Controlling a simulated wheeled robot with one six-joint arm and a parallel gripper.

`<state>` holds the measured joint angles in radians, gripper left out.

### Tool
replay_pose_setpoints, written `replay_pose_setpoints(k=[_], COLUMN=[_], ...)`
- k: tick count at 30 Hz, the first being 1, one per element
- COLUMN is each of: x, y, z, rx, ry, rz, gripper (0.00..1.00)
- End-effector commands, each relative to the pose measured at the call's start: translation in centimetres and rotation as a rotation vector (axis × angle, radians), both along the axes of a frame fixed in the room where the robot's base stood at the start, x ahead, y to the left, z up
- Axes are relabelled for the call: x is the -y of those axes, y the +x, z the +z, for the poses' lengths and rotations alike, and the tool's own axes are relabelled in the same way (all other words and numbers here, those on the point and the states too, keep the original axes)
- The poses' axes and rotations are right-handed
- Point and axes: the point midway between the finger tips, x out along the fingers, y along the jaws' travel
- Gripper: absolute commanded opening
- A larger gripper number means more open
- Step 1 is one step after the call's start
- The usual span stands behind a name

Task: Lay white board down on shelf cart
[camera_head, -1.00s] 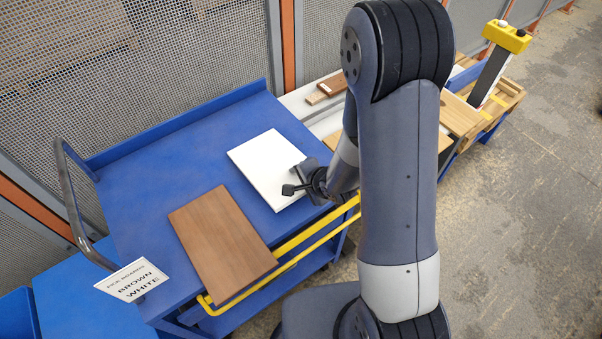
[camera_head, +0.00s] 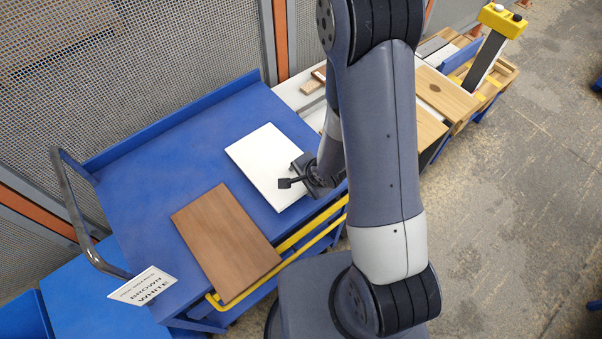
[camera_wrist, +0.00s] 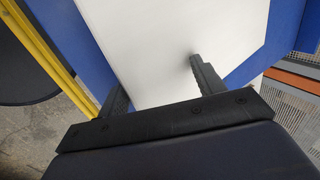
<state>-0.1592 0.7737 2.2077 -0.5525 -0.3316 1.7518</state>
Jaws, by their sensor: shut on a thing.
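The white board (camera_head: 262,158) is over the blue shelf cart (camera_head: 150,172), to the right of a brown board. It looks level and close to the cart's top, but I cannot tell whether it touches. My gripper (camera_head: 293,172) is shut on the board's right edge in the head view. In the wrist view the white board (camera_wrist: 170,45) runs up between the two dark fingers of my gripper (camera_wrist: 158,85). The gripper and arm hide part of the board's right edge in the head view.
The brown board (camera_head: 226,240) lies on the cart's front part. A yellow rail (camera_head: 300,240) runs along the front. A sign (camera_head: 143,286) reads brown and white. A grey handle (camera_head: 82,220) stands at left. Boards and a yellow-topped post (camera_head: 492,45) are at right.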

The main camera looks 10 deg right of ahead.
Motion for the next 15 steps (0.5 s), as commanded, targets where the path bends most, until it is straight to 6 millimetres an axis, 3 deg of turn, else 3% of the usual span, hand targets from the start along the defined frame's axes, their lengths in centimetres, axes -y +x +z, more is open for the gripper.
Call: replay_pose_setpoints(k=[8,15], x=[0.2,1.4], y=[-0.5,-2.4], z=[0.0,1.1], rx=[-0.009,-0.007], ry=[-0.005,-0.003], rz=[0.001,0.0], gripper=[0.38,0.38])
